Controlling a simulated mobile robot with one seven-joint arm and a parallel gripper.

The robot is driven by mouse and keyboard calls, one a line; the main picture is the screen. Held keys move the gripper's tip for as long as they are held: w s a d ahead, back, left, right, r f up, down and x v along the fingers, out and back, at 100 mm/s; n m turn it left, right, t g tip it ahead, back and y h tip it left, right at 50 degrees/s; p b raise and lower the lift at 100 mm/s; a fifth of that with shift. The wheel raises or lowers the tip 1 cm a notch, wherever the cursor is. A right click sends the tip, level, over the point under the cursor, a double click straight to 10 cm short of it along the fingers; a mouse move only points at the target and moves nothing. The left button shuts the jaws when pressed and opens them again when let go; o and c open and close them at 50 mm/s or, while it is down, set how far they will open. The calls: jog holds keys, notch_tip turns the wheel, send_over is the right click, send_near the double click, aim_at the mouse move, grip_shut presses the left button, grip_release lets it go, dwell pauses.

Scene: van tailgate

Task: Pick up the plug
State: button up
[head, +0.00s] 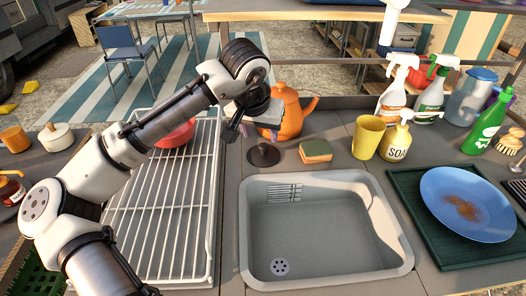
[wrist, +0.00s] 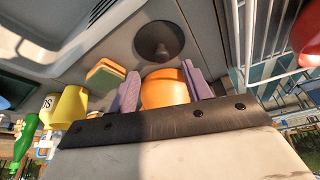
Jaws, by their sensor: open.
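The plug (head: 263,154) is a dark round disc with a raised knob in its middle. It lies flat on the grey counter just behind the sink's back left corner. In the wrist view the plug (wrist: 160,42) shows whole at the top, beyond the fingertips. My gripper (head: 258,131) is over the counter near the plug, apart from it. Its two purple finger pads stand open in the wrist view (wrist: 163,84), with nothing held. The orange teapot (head: 291,118) appears between the pads there, behind the gripper.
The grey sink (head: 325,268) is empty. A sponge (head: 315,151) lies right of the plug, then a yellow cup (head: 368,137) and soap bottle (head: 395,139). A white wire rack (head: 160,235) with a red bowl (head: 176,133) is at left. A blue plate (head: 468,204) is at right.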

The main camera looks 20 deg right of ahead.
aim_at(263, 145)
jog(key=x, duration=0.5)
jog(key=p+x, duration=0.1)
jog(key=x, duration=0.1)
jog(key=shift+w+d+f, duration=0.1)
jog(key=shift+w+d, duration=0.05)
jog(key=shift+w, duration=0.2)
grip_shut()
